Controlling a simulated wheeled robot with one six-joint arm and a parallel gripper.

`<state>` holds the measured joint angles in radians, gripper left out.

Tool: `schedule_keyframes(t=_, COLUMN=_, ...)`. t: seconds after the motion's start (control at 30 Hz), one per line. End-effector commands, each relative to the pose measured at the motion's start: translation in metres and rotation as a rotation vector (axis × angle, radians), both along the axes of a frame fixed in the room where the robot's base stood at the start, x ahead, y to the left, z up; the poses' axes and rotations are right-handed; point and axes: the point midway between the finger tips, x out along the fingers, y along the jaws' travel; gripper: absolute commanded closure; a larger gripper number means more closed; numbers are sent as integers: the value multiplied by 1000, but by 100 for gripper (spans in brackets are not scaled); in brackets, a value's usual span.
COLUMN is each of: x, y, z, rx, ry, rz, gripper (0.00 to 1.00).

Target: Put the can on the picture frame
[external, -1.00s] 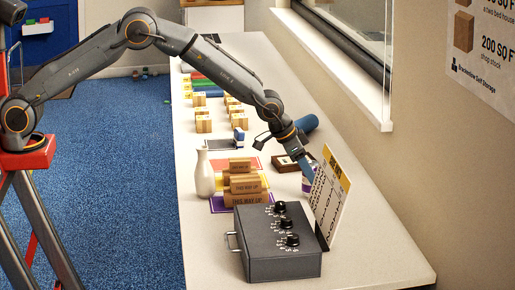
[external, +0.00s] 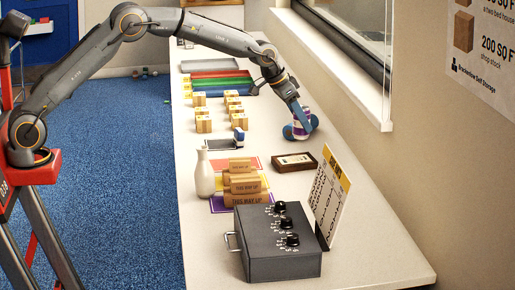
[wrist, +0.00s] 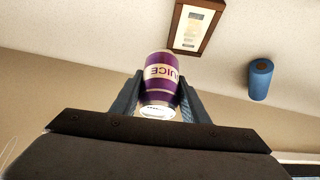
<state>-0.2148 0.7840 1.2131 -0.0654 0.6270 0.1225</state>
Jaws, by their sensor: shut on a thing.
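The can (wrist: 162,82) is purple with a cream band reading "JUICE". My gripper (wrist: 158,92) is shut on it, with one finger on each side, in the wrist view. In the external view my gripper (external: 299,131) holds the can (external: 300,132) farther along the counter than the picture frame. The picture frame (external: 295,162) has a brown border and a pale middle and lies flat near the wall side. It also shows in the wrist view (wrist: 183,27), beyond the can and apart from it. Fingers partly cover the can in the external view.
A blue roll (wrist: 261,80) lies near the frame. A grey control box (external: 278,262), an upright sign (external: 329,197), a white bottle (external: 204,174) and stacked wooden blocks (external: 243,184) stand nearer. More small blocks (external: 203,124) stand at the left.

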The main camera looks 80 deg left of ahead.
Motion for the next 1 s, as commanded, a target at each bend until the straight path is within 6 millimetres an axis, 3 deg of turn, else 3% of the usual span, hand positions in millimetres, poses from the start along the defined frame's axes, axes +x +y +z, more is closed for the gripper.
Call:
schedule_keyframes(t=0.03, x=-1, y=18, z=1, rx=0, ry=-1, rz=14, gripper=80)
schedule_keyframes(t=0.1, x=-3, y=35, z=3, rx=0, ry=-1, rz=26, gripper=80)
schedule_keyframes(t=0.3, x=-7, y=58, z=0, rx=-1, ry=1, rz=40, gripper=80)
schedule_keyframes(t=0.53, x=-8, y=59, z=-39, rx=-1, ry=3, rz=39, gripper=80)
schedule_keyframes(t=1.0, x=-8, y=58, z=-88, rx=-1, ry=2, rz=39, gripper=80)
